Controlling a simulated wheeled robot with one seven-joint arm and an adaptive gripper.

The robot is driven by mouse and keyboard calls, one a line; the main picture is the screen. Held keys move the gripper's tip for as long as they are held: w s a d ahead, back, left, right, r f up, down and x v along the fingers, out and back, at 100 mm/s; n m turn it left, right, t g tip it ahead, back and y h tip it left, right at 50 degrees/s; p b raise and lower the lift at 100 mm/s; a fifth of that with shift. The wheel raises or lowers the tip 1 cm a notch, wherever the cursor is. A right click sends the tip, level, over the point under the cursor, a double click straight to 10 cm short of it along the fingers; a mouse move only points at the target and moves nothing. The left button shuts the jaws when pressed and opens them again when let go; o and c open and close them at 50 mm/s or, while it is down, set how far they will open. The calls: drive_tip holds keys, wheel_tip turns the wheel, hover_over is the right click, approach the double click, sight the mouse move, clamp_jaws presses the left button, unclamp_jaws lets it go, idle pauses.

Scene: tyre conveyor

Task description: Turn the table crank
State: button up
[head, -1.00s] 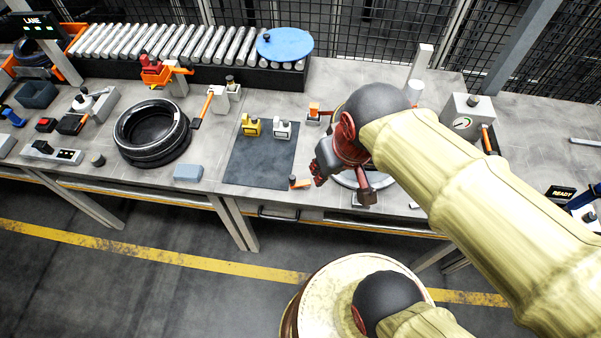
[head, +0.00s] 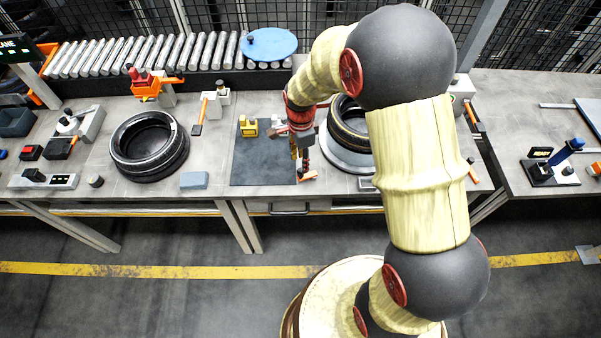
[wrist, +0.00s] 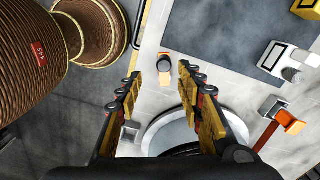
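A small piece with an orange grip and a dark end, which looks like the table crank (head: 308,176), sits at the front of the workbench, by the right edge of a dark mat. In the wrist view the orange piece (wrist: 165,66) lies just ahead of and between my fingertips. My gripper (head: 302,165) points down over it with fingers spread and nothing held; the fingers also show in the wrist view (wrist: 161,80). I cannot tell how far above it they are. A round turntable (head: 345,158) bearing a tyre (head: 350,128) is beside it, partly hidden by my arm.
An orange-tipped lever (wrist: 290,120) stands beside the turntable. Another tyre (head: 150,145) and a blue-grey block (head: 194,180) lie left. A roller conveyor (head: 150,55) runs behind.

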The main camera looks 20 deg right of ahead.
sight(307, 174)
drive_tip(key=m, duration=0.2)
drive_tip(key=shift+w+d+m, duration=0.1)
drive_tip(key=shift+w+m, duration=0.2)
drive_tip(key=shift+m, duration=0.1)
drive_tip(key=shift+f+b, duration=0.8)
drive_tip(key=shift+f, duration=3.05)
drive_tip(key=c, duration=0.3)
clamp_jaws()
